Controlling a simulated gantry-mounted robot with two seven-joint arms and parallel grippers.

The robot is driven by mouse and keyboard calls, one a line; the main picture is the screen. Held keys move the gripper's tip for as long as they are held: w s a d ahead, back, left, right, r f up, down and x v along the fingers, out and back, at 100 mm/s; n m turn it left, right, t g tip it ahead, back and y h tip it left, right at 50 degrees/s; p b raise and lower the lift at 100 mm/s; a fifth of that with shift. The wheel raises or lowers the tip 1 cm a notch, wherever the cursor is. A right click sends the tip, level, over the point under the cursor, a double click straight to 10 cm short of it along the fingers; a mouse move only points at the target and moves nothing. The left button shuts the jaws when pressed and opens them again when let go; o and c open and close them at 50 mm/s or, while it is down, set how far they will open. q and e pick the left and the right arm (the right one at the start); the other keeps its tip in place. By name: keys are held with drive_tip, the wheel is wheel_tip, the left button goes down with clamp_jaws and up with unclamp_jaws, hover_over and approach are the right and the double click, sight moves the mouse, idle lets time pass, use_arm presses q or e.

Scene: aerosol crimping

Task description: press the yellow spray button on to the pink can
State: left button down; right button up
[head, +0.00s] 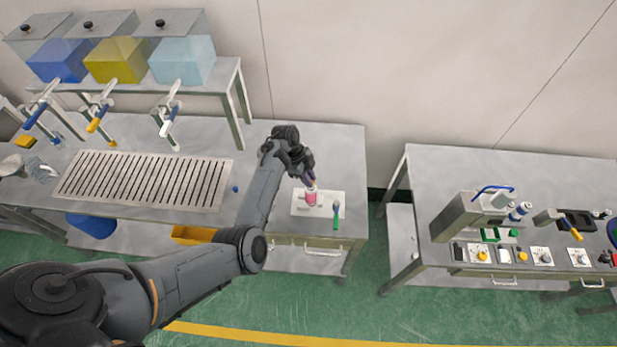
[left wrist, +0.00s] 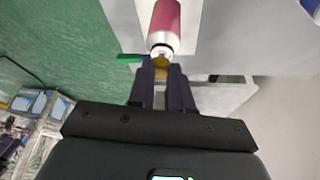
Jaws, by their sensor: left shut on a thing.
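The pink can (head: 311,199) stands upright on a white plate (head: 300,210) at the right end of the left bench. In the left wrist view the pink can (left wrist: 166,22) shows its pale metal top end towards my fingers. My left gripper (head: 309,183) reaches down from above, right over the can's top. In the left wrist view my left gripper (left wrist: 162,66) is shut on the yellow spray button (left wrist: 161,61), which sits between the fingertips at the can's top. I cannot tell whether the button is seated. My right gripper is not in view.
A second bench (head: 500,165) with a machine stands right, across a gap.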

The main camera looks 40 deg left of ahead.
use_arm(q)
drive_tip(key=shift+c, duration=2)
unclamp_jaws()
drive_tip(key=shift+r, duration=0.1)
drive_tip(key=shift+r+p, duration=0.35)
drive_tip(key=shift+p, duration=0.1)
wheel_tip(320, 180, up, 4)
drive_tip(key=p, duration=0.4)
drive_tip(key=shift+r+p, duration=0.95)
drive_tip(key=shift+p, duration=0.2)
drive_tip(key=shift+r, duration=0.15)
